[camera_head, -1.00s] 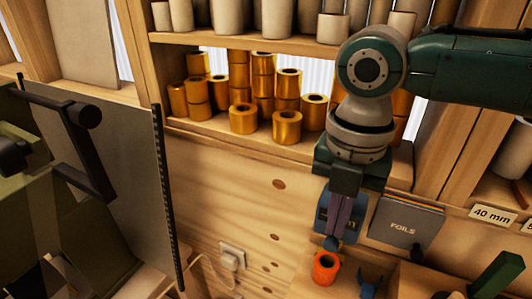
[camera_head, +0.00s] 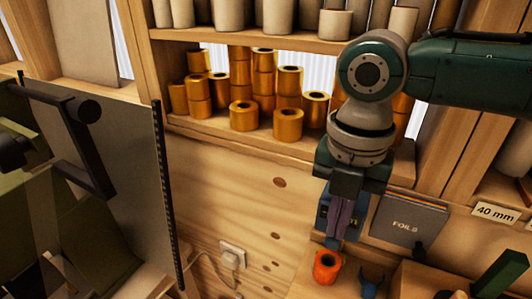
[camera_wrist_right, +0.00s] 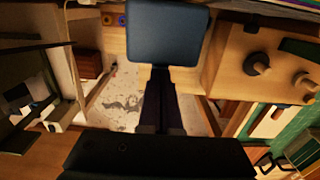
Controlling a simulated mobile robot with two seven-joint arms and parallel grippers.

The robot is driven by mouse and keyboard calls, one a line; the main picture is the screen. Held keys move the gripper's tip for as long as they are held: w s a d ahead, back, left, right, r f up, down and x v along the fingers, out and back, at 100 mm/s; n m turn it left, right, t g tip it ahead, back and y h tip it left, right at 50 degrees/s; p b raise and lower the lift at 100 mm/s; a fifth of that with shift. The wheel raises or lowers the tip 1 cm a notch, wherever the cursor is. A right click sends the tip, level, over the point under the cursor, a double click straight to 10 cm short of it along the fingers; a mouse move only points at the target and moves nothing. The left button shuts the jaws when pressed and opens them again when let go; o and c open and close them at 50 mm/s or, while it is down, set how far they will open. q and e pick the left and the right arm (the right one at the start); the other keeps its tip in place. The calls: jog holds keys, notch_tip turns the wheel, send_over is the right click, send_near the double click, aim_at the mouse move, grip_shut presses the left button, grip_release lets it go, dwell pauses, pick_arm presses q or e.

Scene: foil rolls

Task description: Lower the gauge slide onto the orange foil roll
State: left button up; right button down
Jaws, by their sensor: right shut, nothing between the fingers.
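The orange foil roll (camera_head: 326,267) stands upright on the wooden bench at the lower middle of the head view. My right gripper (camera_head: 333,240) points down just above and slightly right of the roll, apart from it as far as I can tell. Its fingers are shut with nothing between them. A blue block (camera_head: 322,218), which looks like the gauge slide, sits behind the fingers and is partly hidden by them. In the right wrist view, a blue block (camera_wrist_right: 167,33) lies just beyond the shut fingertips (camera_wrist_right: 160,72); whether they touch is unclear.
Gold rolls (camera_head: 240,116) fill the shelf above the bench. A grey FOILS box (camera_head: 410,220) stands right of the gripper, with a small blue piece (camera_head: 371,283) below it. A large grey panel (camera_head: 110,160) stands at left. A socket with a cable (camera_head: 233,253) is on the wall.

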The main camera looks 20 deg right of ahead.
jog(key=shift+f+b, duration=0.5)
jog(key=shift+f, duration=0.35)
jog(key=s+a+r+p, duration=0.1)
jog(key=a+p, duration=0.1)
jog(key=p, duration=0.1)
jog(key=s+a+r+p, duration=0.1)
jog(key=s+r+p, duration=0.1)
jog(key=p, duration=0.1)
jog(key=shift+s+a, duration=0.15)
jog(key=shift+a, duration=0.25)
